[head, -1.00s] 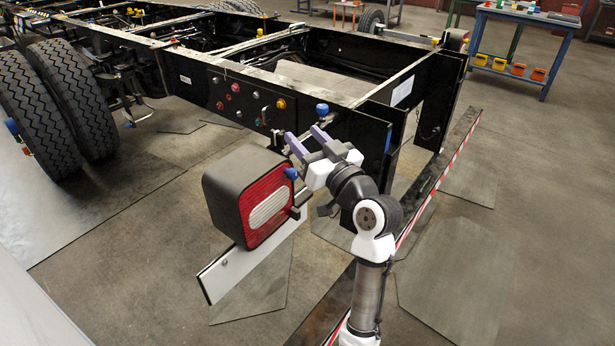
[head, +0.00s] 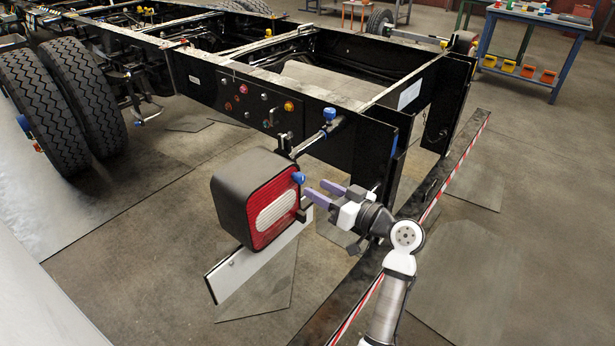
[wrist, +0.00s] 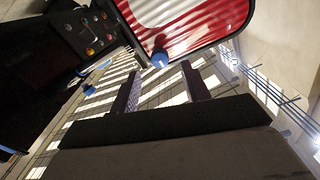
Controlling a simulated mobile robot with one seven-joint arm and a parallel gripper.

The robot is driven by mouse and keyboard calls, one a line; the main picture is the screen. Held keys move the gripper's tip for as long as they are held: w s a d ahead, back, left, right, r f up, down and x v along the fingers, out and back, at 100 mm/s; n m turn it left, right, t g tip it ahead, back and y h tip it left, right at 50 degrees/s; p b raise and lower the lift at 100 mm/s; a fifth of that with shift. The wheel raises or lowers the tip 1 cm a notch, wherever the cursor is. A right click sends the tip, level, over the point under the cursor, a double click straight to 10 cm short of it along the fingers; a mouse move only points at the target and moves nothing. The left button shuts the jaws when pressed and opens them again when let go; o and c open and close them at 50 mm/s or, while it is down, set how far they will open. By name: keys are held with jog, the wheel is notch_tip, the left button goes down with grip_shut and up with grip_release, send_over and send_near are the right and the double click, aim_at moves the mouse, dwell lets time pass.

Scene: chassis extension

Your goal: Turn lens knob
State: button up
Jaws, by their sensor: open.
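The lens knob is a small blue knob (head: 299,177) at the upper right edge of the red and white tail-light lens (head: 272,208). The lens sits on a black box-shaped housing (head: 231,190). My gripper (head: 316,194) is open, with its two purple fingers pointing left at the knob from a short distance. In the wrist view the knob (wrist: 160,60) lies ahead of the fingertips, roughly midway between them. My gripper (wrist: 160,82) holds nothing there. I see no contact between the fingers and the knob.
The black chassis frame (head: 350,150) runs behind the lamp. Another blue knob (head: 329,114) stands on its rail, and a panel of coloured buttons (head: 262,108) is on its side. A white plate (head: 250,265) hangs below the lamp. Open floor lies at the right.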

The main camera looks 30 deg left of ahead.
aim_at(303, 180)
jog(key=shift+w+a+p, duration=0.2)
jog(key=shift+a+p, duration=0.1)
jog(key=shift+a, duration=0.85)
jog(key=shift+w+a+p, duration=0.15)
jog(key=shift+a+p, duration=0.1)
jog(key=shift+a, duration=0.9)
jog(key=c, duration=1)
